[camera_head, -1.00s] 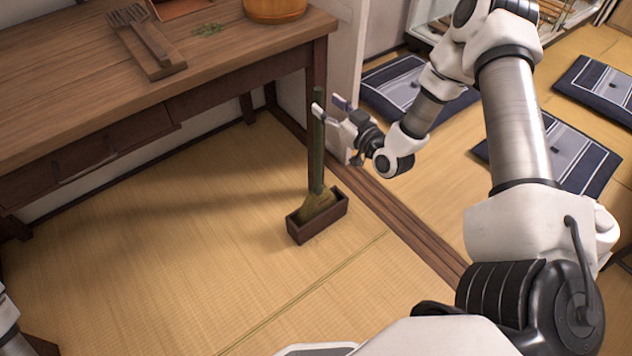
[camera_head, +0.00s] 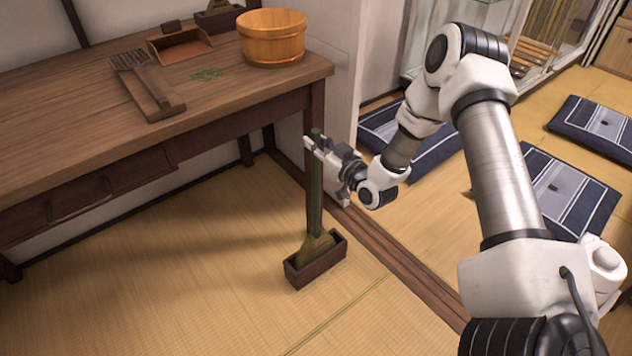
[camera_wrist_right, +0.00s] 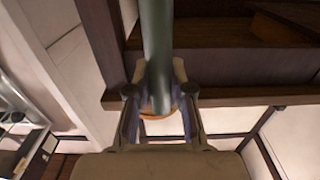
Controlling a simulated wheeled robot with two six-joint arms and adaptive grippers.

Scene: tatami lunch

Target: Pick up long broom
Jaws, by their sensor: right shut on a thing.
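The long broom (camera_head: 315,205) stands upright with a green handle, its tan bristle head down in a small dark wooden box (camera_head: 320,272) on the tatami floor. My right gripper (camera_head: 316,146) is shut on the upper part of the handle. In the right wrist view the handle (camera_wrist_right: 156,45) runs between the fingers of the right gripper (camera_wrist_right: 160,100). The bristle tips are hidden inside the box. My left gripper is not in view.
A wooden table (camera_head: 60,125) stands left and behind the broom, its front leg close to the handle. On it are a wooden bucket (camera_head: 272,38), a dustpan (camera_head: 180,46) and a rake-like tool (camera_head: 148,88). Blue cushions (camera_head: 565,185) lie at right. Tatami in front is clear.

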